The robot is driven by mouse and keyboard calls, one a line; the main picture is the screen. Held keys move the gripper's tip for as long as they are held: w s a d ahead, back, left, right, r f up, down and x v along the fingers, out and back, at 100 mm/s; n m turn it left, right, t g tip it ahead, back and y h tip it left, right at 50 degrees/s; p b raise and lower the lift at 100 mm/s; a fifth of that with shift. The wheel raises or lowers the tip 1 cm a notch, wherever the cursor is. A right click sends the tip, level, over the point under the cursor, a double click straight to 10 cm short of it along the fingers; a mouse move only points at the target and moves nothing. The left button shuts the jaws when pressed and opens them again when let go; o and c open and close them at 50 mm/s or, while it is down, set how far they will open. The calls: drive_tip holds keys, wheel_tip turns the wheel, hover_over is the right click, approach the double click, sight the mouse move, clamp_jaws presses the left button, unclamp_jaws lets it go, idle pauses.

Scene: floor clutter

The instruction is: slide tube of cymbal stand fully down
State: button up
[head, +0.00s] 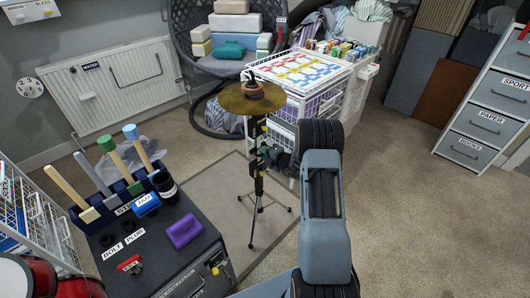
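The cymbal stand (258,186) stands upright near the middle of the head view, on three spread legs. A brass-coloured cymbal (237,104) sits at its top with a brown piece on it. The stand's thin tube runs down from the cymbal, with dark fittings at mid-height and lower down. My gripper (267,155) is at the end of my blue-grey arm, at the stand's mid-height fitting. The fingers look small and dark against the dark fitting. I cannot tell whether they are closed on the tube or only beside it.
A dark cabinet (205,238) with tools and a purple block (185,231) stands front left. A white wire cart (309,107) is close behind the stand. A hanging chair (229,63) is at the back. Carpet at the right is clear, up to the drawer unit (487,118).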

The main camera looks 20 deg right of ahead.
drive_tip(key=o, duration=0.4)
drive_tip(key=shift+f, duration=0.15)
drive_tip(key=shift+s+d, duration=0.1)
drive_tip(key=p+v, duration=0.3)
drive_tip(key=v, duration=1)
drive_tip(key=shift+s, duration=0.3)
